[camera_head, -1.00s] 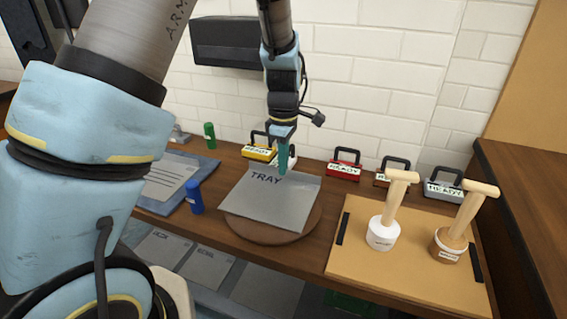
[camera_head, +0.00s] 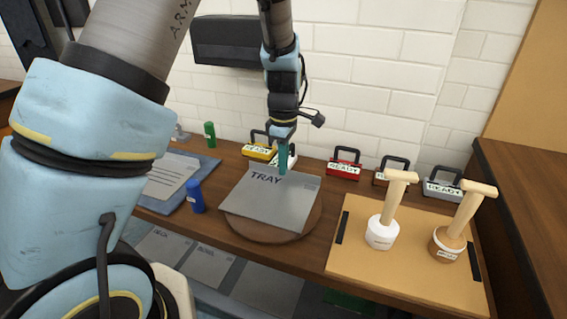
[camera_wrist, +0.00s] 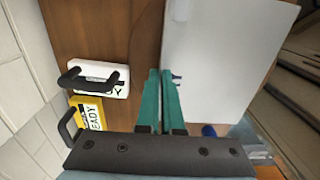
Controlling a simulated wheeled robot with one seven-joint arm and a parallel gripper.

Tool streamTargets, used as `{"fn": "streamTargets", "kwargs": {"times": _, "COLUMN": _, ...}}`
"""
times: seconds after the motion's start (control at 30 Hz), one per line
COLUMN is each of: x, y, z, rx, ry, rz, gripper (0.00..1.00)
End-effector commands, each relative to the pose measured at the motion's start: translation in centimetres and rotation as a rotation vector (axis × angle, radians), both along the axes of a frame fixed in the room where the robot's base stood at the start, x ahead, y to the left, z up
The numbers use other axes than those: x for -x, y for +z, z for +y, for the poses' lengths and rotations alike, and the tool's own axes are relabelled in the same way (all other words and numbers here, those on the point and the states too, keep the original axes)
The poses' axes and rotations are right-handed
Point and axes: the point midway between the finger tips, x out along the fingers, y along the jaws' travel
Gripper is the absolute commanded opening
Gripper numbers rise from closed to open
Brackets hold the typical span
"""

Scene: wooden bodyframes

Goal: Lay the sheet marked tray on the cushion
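The grey sheet marked TRAY (camera_head: 270,200) lies flat on the round brown cushion (camera_head: 243,231), covering most of it. The cushion's rim shows at the front and right. In the wrist view the sheet (camera_wrist: 225,60) is a pale blank panel to the right of the fingers. My gripper (camera_head: 283,172) is at the sheet's back edge, pointing down. In the wrist view its two teal fingers (camera_wrist: 158,72) stand close together with a narrow gap and nothing visible held between them. Whether a fingertip touches the sheet is hard to tell.
Yellow (camera_head: 258,151), red (camera_head: 344,166) and grey (camera_head: 441,187) handled READY blocks stand along the wall. A white block (camera_wrist: 97,78) is near the gripper. A blue cylinder (camera_head: 195,197) is left of the cushion. Stamps (camera_head: 381,232) stand on a tan board (camera_head: 365,270) at right.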

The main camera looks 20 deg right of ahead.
Motion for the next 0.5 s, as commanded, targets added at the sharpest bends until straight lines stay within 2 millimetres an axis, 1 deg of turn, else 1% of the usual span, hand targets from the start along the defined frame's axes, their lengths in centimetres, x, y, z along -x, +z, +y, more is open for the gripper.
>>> {"fn": "streamTargets", "kwargs": {"times": 0.2, "x": -0.01, "y": 0.02, "z": -0.01, "rx": 0.0, "ry": 0.0, "rz": 0.0, "gripper": 0.0}}
{"fn": "streamTargets", "kwargs": {"times": 0.23, "x": 0.0, "y": 0.02, "z": 0.0, "rx": 0.0, "ry": 0.0, "rz": 0.0, "gripper": 0.06}}
{"fn": "streamTargets", "kwargs": {"times": 0.5, "x": 0.01, "y": 0.01, "z": -0.01, "rx": 0.0, "ry": 0.0, "rz": 0.0, "gripper": 0.36}}
